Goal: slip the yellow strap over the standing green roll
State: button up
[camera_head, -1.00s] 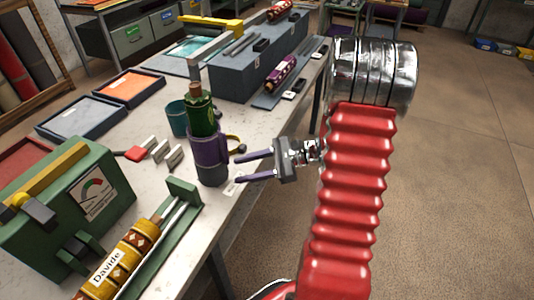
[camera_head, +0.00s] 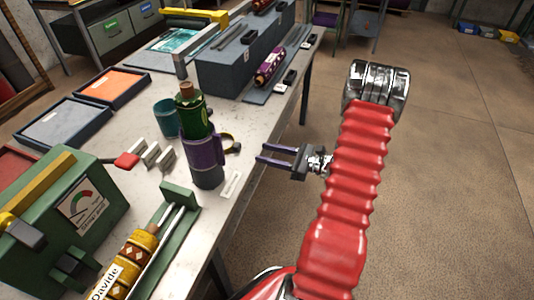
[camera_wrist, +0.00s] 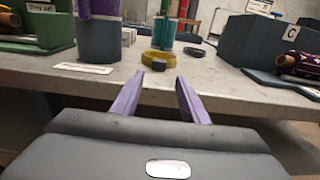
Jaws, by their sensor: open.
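The green roll (camera_head: 195,117) stands upright, its lower part inside a purple and dark grey holder (camera_head: 203,160) near the table edge. In the wrist view only the holder (camera_wrist: 99,36) shows clearly, at the left. The yellow strap (camera_head: 233,137) lies on the table just right of the holder, partly hidden by it. In the wrist view the strap (camera_wrist: 160,58) is a yellow band with a dark buckle, beyond my fingertips. My gripper (camera_head: 258,153) is open and empty, off the table edge, its purple fingers pointing at the table. The strap is straight ahead between the fingers (camera_wrist: 158,77).
A teal cup (camera_head: 167,117) stands behind the holder. A green machine with a dial (camera_head: 65,205) and a patterned roll on a rack (camera_head: 140,245) are at the front left. A grey stepped block (camera_head: 235,65) stands at the back. Open floor (camera_head: 450,170) lies right.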

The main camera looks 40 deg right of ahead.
aim_at(240, 147)
jog(key=shift+w+a, duration=0.1)
jog(key=shift+x, duration=4.85)
jog(key=shift+c, duration=0.6)
grip_shut()
jog(key=shift+r, duration=2.5)
